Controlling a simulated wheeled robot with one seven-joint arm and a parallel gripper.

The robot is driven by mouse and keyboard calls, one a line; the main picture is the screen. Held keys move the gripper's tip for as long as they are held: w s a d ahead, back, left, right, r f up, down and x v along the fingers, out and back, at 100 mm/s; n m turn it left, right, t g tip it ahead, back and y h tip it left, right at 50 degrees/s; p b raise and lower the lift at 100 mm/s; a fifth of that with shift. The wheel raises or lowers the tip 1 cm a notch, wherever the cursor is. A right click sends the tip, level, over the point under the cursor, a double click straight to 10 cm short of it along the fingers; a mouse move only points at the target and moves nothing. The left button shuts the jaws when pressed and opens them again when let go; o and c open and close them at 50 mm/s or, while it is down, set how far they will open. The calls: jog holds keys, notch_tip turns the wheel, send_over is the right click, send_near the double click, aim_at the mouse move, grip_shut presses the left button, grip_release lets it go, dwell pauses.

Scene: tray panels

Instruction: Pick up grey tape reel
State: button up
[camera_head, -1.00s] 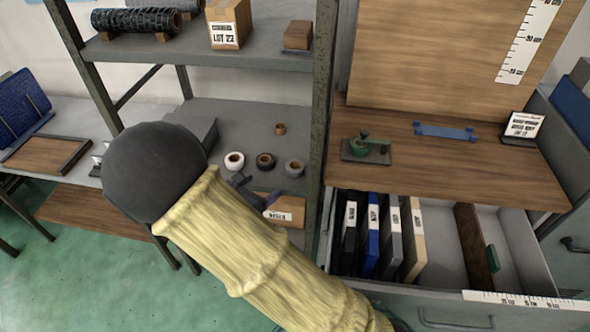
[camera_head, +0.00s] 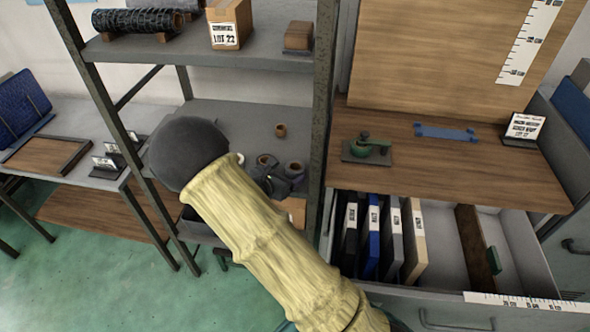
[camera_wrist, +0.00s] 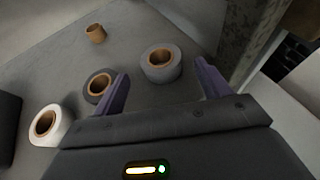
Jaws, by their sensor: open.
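The grey tape reel (camera_wrist: 160,71), with a brown core, sits on the grey shelf (camera_wrist: 140,20). In the wrist view it lies ahead of the gap between the purple fingers of my gripper (camera_wrist: 162,78), which is open and empty. It also shows at the right of the reels in the head view (camera_head: 294,169). A dark reel (camera_wrist: 98,80) sits beside the left finger, partly covered by it. A white reel (camera_wrist: 45,136) is further left. In the head view my gripper (camera_head: 277,181) is over the shelf's front, partly hidden by my sleeved arm.
A small brown core (camera_wrist: 95,34) stands behind the reels. A shelf post (camera_head: 324,110) rises close to the right of the grey reel. An upper shelf (camera_head: 200,48) with a boxed lot (camera_head: 229,22) hangs above. An open drawer (camera_head: 443,235) is at right.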

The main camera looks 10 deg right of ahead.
aim_at(298, 166)
jog(key=x, duration=0.5)
jog(key=shift+w+d, duration=0.1)
jog(key=shift+d, duration=0.05)
dwell(0.3)
jog(key=c, duration=1.1)
jog(key=shift+o, duration=0.2)
jog(key=shift+r, duration=0.1)
